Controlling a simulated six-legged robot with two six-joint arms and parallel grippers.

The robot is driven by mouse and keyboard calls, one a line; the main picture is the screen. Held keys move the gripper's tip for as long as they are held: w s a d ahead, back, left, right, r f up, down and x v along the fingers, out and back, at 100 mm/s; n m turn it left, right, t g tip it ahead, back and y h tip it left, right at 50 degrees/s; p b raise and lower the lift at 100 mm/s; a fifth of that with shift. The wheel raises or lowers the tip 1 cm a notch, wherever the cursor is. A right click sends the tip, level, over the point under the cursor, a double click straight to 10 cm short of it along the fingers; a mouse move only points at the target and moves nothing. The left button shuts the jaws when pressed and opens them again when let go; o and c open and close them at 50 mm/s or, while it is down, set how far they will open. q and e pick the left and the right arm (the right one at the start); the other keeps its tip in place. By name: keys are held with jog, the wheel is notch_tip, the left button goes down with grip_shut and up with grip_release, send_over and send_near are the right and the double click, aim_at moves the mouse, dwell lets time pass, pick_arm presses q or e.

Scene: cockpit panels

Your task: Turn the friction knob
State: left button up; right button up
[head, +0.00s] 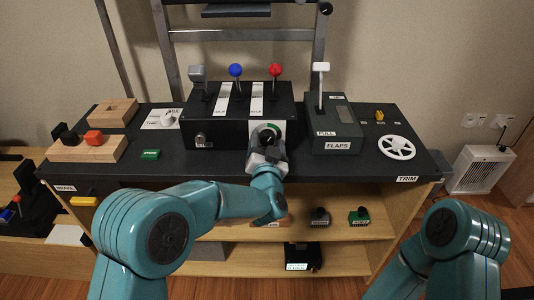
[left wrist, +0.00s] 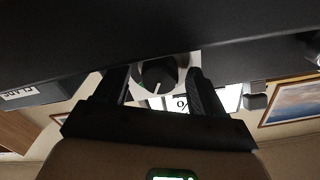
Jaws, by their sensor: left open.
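The friction knob (head: 268,138) is a black round knob with a white pointer line, on the front face of the dark lever box (head: 224,133). My left gripper (head: 267,152) is right in front of it and partly hides it in the head view. In the left wrist view the knob (left wrist: 158,75) sits between the two open dark fingers of the left gripper (left wrist: 159,80), with a visible gap on its left and right. Whether a finger touches the knob cannot be told. My right gripper is out of view; only part of the right arm shows at lower right.
Grey, blue (head: 235,70) and red (head: 275,70) levers rise from the box. The flaps unit (head: 335,130) stands to its right, with a white trim wheel (head: 397,148) beyond. Wooden blocks (head: 88,148) lie at left. Shelves with small items are below the desk.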

pick_arm(q)
jog(key=s, duration=1.6)
